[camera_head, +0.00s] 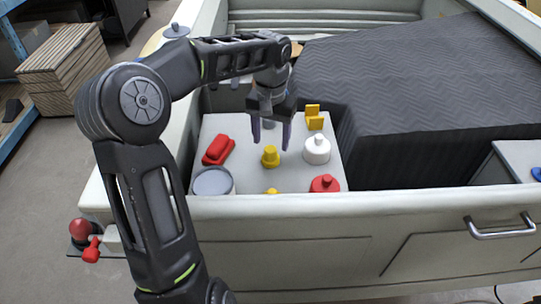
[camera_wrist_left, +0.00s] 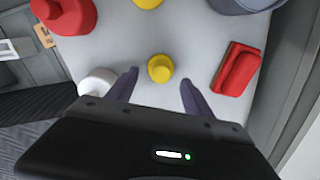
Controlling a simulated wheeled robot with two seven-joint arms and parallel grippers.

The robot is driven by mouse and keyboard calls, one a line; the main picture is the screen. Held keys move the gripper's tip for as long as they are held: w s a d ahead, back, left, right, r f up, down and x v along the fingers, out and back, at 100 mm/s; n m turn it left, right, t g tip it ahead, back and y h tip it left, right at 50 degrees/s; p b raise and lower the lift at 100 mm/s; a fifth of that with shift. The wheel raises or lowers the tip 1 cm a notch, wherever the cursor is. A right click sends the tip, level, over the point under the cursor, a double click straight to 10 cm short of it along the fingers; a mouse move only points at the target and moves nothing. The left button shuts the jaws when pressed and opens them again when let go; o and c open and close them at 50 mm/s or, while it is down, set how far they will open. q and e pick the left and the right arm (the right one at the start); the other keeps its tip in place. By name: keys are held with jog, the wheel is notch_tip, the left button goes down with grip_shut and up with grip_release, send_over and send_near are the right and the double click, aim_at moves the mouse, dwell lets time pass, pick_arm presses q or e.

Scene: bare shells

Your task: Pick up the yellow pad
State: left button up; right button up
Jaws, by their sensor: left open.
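A small round yellow piece with a narrower top (camera_head: 270,157) stands on the white surface. A second yellow piece (camera_head: 272,191) is partly hidden by the near wall, and a blocky yellow piece (camera_head: 314,118) stands farther back. I cannot tell by shape which is the pad. My left gripper (camera_head: 271,134) points down, open and empty, above the round yellow piece. In the left wrist view this round piece (camera_wrist_left: 160,68) shows between the two fingertips, apart from both. My right gripper is not in view.
Near the gripper are a red block (camera_head: 218,150), a white jar (camera_head: 316,149), a red jar (camera_head: 325,184) and a grey pot (camera_head: 212,182). A pale wall (camera_head: 350,212) borders the white surface (camera_head: 240,128) in front. A dark ribbed cover (camera_head: 420,80) rises at right.

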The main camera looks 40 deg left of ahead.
aim_at(270, 149)
pick_arm(q)
notch_tip(270, 149, down, 4)
jog(key=shift+a+f+p, duration=0.1)
jog(key=shift+f+p, duration=0.1)
jog(key=shift+p, duration=0.35)
grip_shut()
dwell(0.7)
